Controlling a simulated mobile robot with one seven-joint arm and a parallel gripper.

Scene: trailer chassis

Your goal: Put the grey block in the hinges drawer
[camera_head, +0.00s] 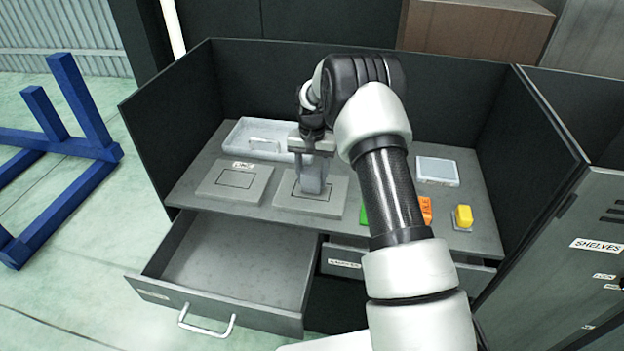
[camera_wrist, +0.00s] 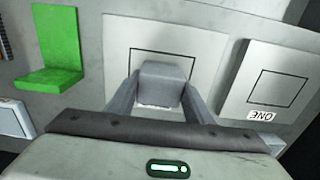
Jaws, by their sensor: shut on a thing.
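My gripper (camera_head: 312,185) is over the right-hand grey plate on the workbench. In the wrist view my gripper (camera_wrist: 160,100) is shut on the grey block (camera_wrist: 161,80), with a finger on each side of it. In the head view the fingers largely hide the block. I cannot tell whether the block still touches the plate. An empty grey drawer (camera_head: 225,268) with a white handle stands wide open at the bench's front left. Its small label is too small to read, so I cannot confirm it as the hinges drawer.
Two outlined plates, left (camera_head: 234,183) and right (camera_head: 293,205), lie on the bench (camera_head: 200,160). Another drawer (camera_head: 343,263) is slightly open. Dark walls enclose the bench.

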